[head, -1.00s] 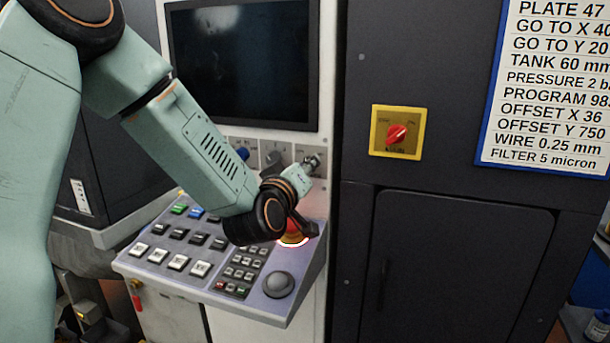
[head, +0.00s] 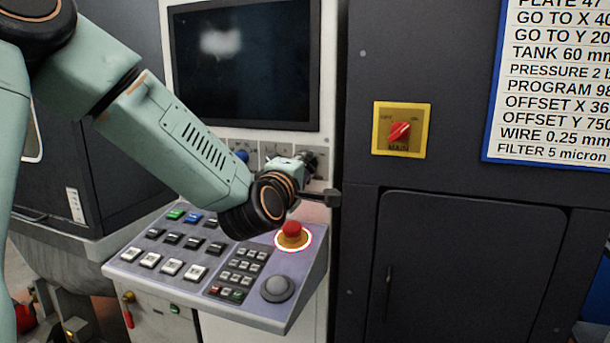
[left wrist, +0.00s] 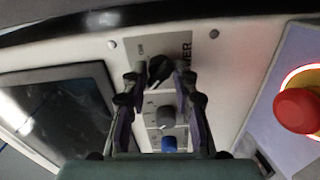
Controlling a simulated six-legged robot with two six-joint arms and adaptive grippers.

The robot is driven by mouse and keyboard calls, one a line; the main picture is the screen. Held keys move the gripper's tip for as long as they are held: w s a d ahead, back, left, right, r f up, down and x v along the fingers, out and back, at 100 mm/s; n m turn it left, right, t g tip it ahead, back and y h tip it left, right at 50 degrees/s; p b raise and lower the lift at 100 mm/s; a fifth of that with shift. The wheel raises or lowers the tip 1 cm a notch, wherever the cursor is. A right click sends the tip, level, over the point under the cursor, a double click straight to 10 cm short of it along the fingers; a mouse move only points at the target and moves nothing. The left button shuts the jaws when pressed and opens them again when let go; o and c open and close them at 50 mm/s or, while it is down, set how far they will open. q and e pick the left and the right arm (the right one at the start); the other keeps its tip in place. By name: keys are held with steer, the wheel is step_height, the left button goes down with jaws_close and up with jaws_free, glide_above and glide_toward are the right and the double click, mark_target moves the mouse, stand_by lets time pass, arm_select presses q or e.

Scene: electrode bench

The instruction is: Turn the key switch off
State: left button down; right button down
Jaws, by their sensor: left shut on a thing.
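The key switch (left wrist: 159,69) shows in the left wrist view as a black knob with a pale mark, on a light plate lettered POWER and ON. My left gripper (left wrist: 157,75) has one finger on each side of the knob and is shut on it. In the head view, my left gripper (head: 311,160) is at the right end of the row of knobs under the screen, and hides most of the key switch there. My right gripper is not in view.
A grey knob (left wrist: 166,117) and a blue knob (left wrist: 169,144) sit beside the key switch. A red emergency stop (head: 292,229) stands on the sloped keypad panel (head: 225,300) just below my wrist. A red main switch (head: 400,131) on a yellow plate is to the right.

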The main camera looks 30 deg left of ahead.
arm_select(q)
steer(key=shift+r+n, duration=0.1)
steer(key=shift+n, duration=0.5)
steer(key=c, duration=1.4)
jaws_free()
steer(key=o, duration=0.3)
steer(key=shift+w+d, duration=0.2)
steer(key=shift+s, duration=0.1)
steer(key=shift+s+a, duration=0.15)
steer(key=shift+s, duration=0.3)
steer(key=v, duration=0.6)
steer(key=shift+s+d, duration=0.2)
steer(key=shift+d, duration=0.1)
